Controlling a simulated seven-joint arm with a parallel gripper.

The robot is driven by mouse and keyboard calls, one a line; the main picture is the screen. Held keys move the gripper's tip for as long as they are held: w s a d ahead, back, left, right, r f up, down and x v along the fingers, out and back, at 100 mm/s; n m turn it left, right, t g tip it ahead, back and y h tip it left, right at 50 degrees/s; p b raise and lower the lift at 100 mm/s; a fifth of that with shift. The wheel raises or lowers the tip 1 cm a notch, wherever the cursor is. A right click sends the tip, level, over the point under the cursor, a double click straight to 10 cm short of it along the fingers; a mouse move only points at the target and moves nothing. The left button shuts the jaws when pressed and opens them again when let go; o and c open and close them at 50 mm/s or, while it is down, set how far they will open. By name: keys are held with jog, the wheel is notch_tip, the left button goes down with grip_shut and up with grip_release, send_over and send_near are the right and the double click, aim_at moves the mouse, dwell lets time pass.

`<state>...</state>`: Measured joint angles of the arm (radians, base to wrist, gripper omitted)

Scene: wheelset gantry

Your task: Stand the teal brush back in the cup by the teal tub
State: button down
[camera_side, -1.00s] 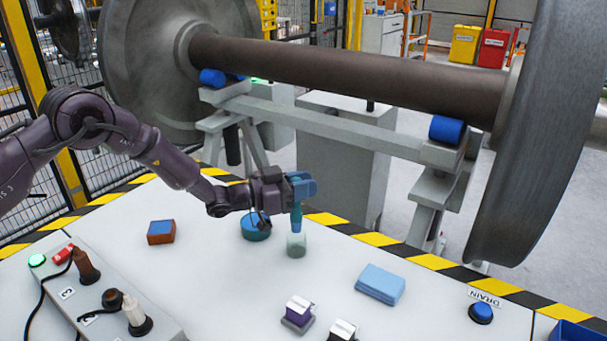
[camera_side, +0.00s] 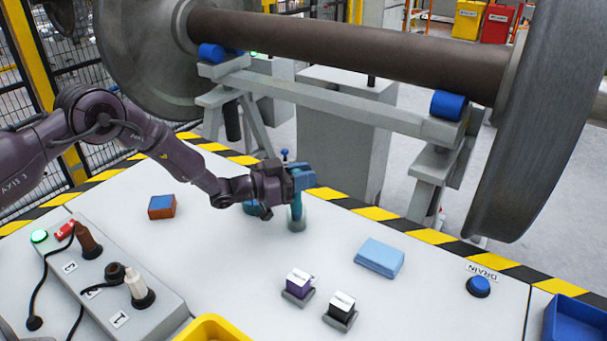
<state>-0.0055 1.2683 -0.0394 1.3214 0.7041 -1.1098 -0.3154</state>
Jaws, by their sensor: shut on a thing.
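My gripper (camera_side: 300,179) is shut on the teal brush (camera_side: 297,207) and holds it about upright. The brush's lower end is down inside the small clear greenish cup (camera_side: 298,224), which stands on the white table. I cannot tell whether the brush touches the cup's bottom. The teal tub (camera_side: 250,209) is just left of the cup, mostly hidden behind my gripper. A small blue knob (camera_side: 284,153) shows just above my gripper; I cannot tell what it belongs to.
A red-and-blue block (camera_side: 162,207) lies left. Light blue cloths (camera_side: 380,257) lie right, with purple (camera_side: 299,283) and black (camera_side: 341,307) holders in front. A grey connector box (camera_side: 110,280), yellow bin (camera_side: 213,329) and blue tray (camera_side: 577,320) border the table. A wheelset axle (camera_side: 340,52) stands behind.

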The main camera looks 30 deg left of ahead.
jog(key=c, duration=0.9)
grip_release()
jog(key=v, duration=1.3)
jog(key=shift+r, duration=0.1)
